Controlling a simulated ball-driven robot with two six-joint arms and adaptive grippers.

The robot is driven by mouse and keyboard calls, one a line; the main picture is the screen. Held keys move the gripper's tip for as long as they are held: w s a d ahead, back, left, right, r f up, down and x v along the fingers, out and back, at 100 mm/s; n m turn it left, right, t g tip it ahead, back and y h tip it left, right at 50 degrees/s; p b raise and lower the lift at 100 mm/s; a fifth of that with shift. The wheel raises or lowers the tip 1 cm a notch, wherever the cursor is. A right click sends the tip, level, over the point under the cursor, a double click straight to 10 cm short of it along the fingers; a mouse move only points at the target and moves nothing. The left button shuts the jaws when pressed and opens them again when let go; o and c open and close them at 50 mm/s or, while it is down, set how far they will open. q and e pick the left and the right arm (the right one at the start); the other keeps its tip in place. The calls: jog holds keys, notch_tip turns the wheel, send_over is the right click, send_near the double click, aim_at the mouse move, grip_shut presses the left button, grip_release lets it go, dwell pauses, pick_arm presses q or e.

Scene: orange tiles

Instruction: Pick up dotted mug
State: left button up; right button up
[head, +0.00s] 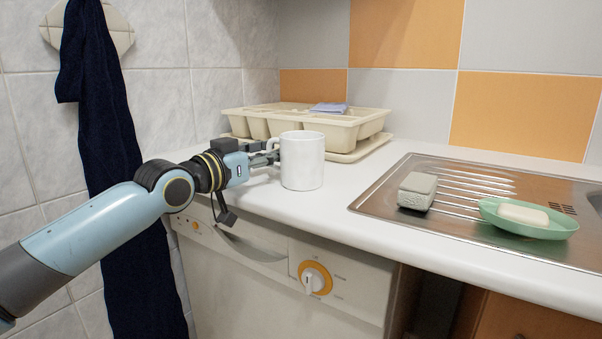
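A plain white mug (303,161) stands upright on the white countertop, near its front edge. No dots show on the side facing me. Its handle points left, toward my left gripper (265,156). My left gripper's fingertips are at the handle, level with the mug's upper half. They overlap the handle in the picture, and I cannot tell whether they are closed on it. My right gripper is not in view.
A cream dish rack (360,128) with a folded blue cloth (328,108) stands behind the mug. At right, a steel sink (385,203) holds a sponge (417,191) and a green dish (490,212) with soap (523,215). Counter (345,176) between mug and sink is clear.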

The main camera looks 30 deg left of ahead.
pick_arm(q)
grip_shut()
jog(key=shift+r, duration=0.25)
dwell(0.5)
